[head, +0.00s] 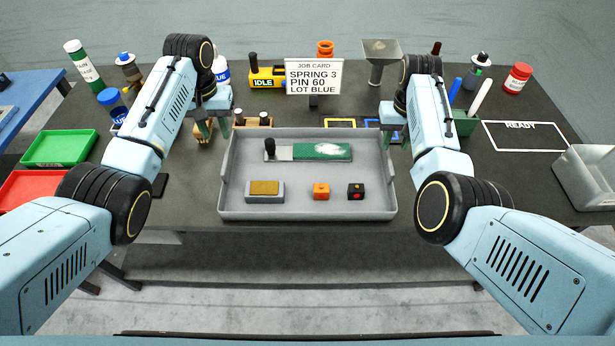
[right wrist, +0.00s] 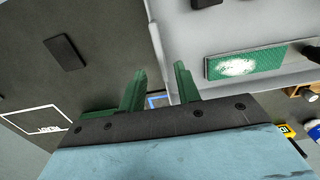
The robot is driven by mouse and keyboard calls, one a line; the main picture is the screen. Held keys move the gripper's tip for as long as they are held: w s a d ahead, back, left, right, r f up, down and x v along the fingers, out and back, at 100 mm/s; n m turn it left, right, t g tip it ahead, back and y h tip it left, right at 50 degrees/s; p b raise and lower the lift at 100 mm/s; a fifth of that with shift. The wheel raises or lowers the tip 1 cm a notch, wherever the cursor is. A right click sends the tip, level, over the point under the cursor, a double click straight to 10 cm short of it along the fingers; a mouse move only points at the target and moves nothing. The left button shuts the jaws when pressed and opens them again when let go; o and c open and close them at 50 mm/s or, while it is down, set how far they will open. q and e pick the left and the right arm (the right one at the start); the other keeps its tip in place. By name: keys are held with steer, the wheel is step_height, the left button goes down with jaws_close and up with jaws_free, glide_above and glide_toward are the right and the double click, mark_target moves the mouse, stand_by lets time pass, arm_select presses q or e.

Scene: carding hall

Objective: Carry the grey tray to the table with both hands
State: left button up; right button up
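The grey tray (head: 240,206) sits near the front edge of the dark table (head: 300,245). It holds a green carding strip (head: 330,152) with white fluff, a grey block with a tan top (head: 264,191), an orange cube (head: 321,191) and a black cube (head: 356,192). My left gripper (head: 214,131) is at the tray's back left corner, its fingers apart. My right gripper (head: 395,134) is at the back right corner. In the right wrist view its green fingers (right wrist: 160,92) are apart, with the tray's side wall running between them. I cannot tell whether they touch it.
Green (head: 60,147) and red (head: 35,187) bins stand at the left. A job card (head: 313,77) and a metal hopper (head: 381,58) are behind the tray. A READY outline (head: 524,136) lies empty at the right, near a clear bin (head: 590,178). Bottles stand at the back left.

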step_height(320, 180, up, 5)
steer(key=shift+f, duration=0.1)
stand_by(0.6)
